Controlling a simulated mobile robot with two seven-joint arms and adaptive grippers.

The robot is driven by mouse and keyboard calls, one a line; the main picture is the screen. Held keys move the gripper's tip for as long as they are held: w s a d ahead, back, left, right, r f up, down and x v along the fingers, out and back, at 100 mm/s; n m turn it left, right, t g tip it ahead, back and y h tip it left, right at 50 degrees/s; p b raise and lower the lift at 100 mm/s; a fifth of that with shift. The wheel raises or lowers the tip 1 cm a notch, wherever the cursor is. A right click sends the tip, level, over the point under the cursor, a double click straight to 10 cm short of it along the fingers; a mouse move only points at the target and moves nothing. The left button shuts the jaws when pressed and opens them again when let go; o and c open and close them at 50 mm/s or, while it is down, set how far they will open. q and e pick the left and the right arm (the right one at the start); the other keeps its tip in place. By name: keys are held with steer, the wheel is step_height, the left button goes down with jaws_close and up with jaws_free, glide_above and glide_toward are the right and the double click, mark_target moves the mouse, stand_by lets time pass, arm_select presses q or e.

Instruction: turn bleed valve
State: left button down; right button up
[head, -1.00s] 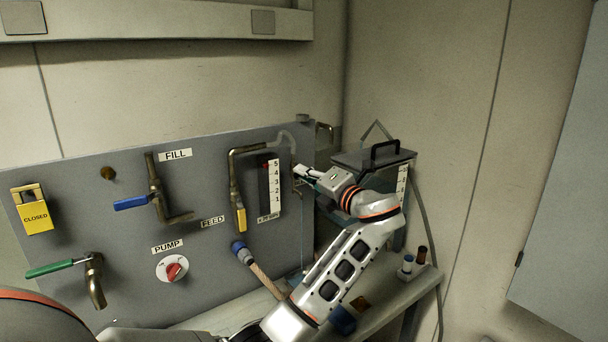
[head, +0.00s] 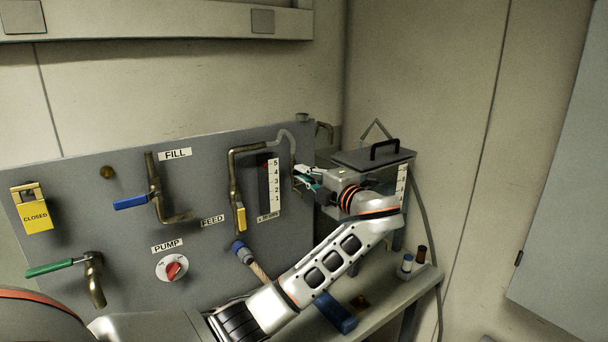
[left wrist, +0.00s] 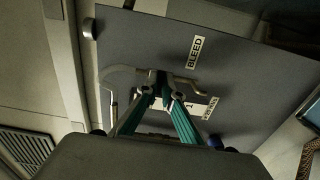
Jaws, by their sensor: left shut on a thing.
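My left gripper (head: 305,178) reaches past the right edge of the grey panel (head: 120,240). In the left wrist view its green fingers (left wrist: 160,88) are closed together at a small fitting on a brass pipe (left wrist: 203,86), beside the BLEED label (left wrist: 195,52). The gripper is shut on the bleed valve's handle, which is mostly hidden between the fingers. The handle's exact angle cannot be told. My right gripper is not in view.
The panel carries a blue fill lever (head: 131,202), a yellow feed lever (head: 241,218), a green lever (head: 50,267) and a red pump knob (head: 174,270). A tank lid with a black handle (head: 385,148) stands behind my wrist. Small bottles (head: 407,264) stand on the bench.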

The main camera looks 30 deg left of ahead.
arm_select(q)
steer(key=c, duration=2.2)
jaws_free()
steer(key=shift+d, duration=0.15)
steer(key=v, duration=1.1)
steer(key=shift+s+d, duration=0.2)
steer(key=shift+d, duration=0.15)
steer(key=shift+f, duration=0.1)
